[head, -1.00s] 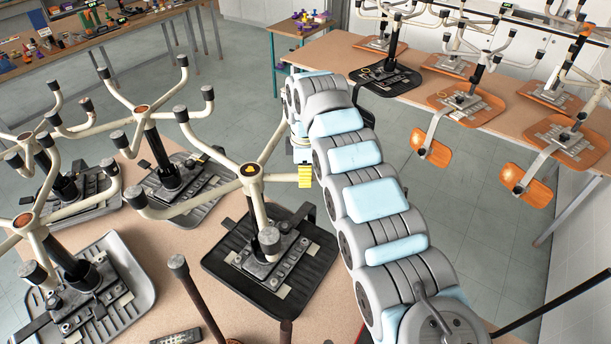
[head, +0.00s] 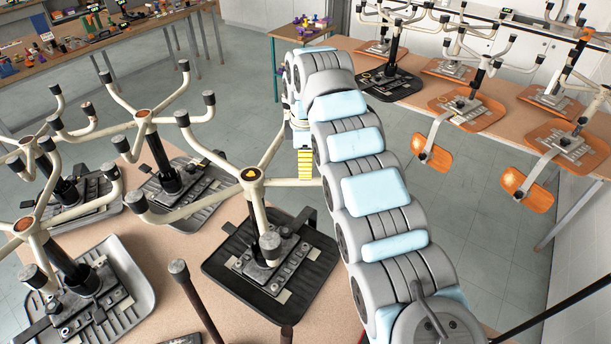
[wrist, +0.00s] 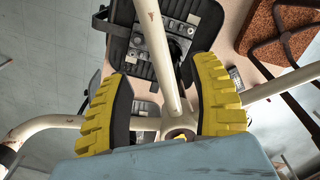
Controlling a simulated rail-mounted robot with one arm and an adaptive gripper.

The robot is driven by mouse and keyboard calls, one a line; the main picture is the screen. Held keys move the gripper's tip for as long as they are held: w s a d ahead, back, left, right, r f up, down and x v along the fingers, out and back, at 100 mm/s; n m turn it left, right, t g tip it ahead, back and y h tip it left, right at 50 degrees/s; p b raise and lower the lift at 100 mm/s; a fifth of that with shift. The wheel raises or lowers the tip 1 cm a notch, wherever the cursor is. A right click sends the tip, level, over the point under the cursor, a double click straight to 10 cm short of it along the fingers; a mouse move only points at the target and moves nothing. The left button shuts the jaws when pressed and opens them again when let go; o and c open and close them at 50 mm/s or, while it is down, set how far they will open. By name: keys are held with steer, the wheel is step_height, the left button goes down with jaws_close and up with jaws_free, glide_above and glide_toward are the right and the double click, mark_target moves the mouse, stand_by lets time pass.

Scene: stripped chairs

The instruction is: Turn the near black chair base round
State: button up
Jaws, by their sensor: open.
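The near black chair base (head: 217,268) lies seat down on the near table, its cream legs spreading from a hub (head: 252,174) with a yellow mark. In the wrist view the hub (wrist: 180,134) sits low between my fingers, partly hidden by my wrist. My gripper (head: 305,167) is beside the hub, to its right in the head view. In the wrist view my gripper (wrist: 160,102) is open, with one yellow finger on each side of a cream leg (wrist: 163,50). Gaps show between leg and fingers. My arm hides part of the legs' right side.
Other upturned chair bases crowd the left, one with a grey seat (head: 135,268) close by. The far table (head: 340,45) holds more bases with orange seats. Floor (head: 420,210) is clear between the tables.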

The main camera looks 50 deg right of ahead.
steer(key=shift+r, duration=2.9)
